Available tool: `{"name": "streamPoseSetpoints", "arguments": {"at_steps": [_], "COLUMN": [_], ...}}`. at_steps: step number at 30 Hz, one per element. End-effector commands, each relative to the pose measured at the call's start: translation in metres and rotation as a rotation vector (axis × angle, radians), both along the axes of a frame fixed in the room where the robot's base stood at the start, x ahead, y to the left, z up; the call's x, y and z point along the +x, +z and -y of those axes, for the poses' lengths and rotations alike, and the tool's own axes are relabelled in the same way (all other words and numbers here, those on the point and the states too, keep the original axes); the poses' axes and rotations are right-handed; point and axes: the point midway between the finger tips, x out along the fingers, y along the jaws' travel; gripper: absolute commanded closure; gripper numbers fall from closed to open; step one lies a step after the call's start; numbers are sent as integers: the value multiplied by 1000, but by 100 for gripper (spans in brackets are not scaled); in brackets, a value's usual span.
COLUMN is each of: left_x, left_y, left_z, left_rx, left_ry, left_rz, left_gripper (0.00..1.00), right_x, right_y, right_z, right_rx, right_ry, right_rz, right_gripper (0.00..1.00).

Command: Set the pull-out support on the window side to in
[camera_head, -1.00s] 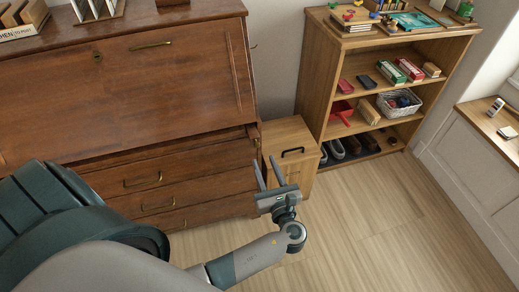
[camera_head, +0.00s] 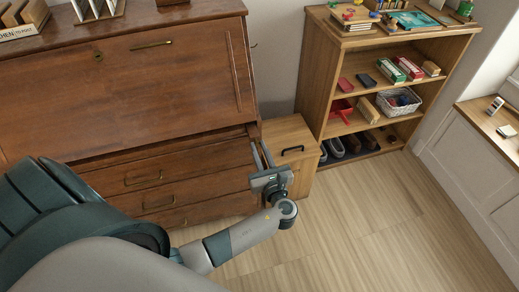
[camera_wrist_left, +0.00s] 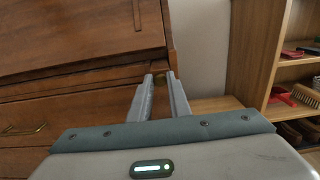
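The brown wooden desk (camera_head: 120,85) fills the left of the head view. Its window-side front edge, where a pull-out support would sit below the sloping flap, is at the right, largely hidden by my left gripper's fingers; I cannot make out how far the support stands out. My left gripper (camera_head: 261,150) is at that right front edge, fingers pointing at the desk. In the left wrist view the fingers (camera_wrist_left: 160,82) are apart, their tips close to the desk's corner; a small brownish part shows between them. Contact cannot be told. My right gripper is not in view.
A low wooden cabinet (camera_head: 285,130) with a black handle stands just right of the desk. A wooden shelf (camera_head: 318,75) with boxes, a basket and shoes is beyond it. A window bench (camera_head: 480,120) is at the far right. The floor in front is clear.

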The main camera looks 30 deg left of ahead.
Motion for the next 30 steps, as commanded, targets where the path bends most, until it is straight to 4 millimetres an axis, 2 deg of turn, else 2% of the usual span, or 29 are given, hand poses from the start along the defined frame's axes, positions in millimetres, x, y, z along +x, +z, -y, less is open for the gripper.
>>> {"name": "streamPoseSetpoints", "arguments": {"at_steps": [7,15,23,24,26,30], "left_x": [4,30,32,32,32,32], "left_y": [0,0,0,1,1,0], "left_z": [-5,-36,-38,-38,-38,-37], "left_rx": [1,1,1,1,1,0], "left_ry": [1,1,1,1,1,0], "left_rz": [0,-1,1,1,1,0], "left_gripper": [100,100,100,79,66,66], "right_x": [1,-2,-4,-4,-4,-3], "right_y": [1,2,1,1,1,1], "right_z": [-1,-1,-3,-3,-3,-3], "right_rx": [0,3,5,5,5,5], "right_ry": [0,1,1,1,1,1], "right_rz": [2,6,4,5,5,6], "right_gripper": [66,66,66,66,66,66]}}
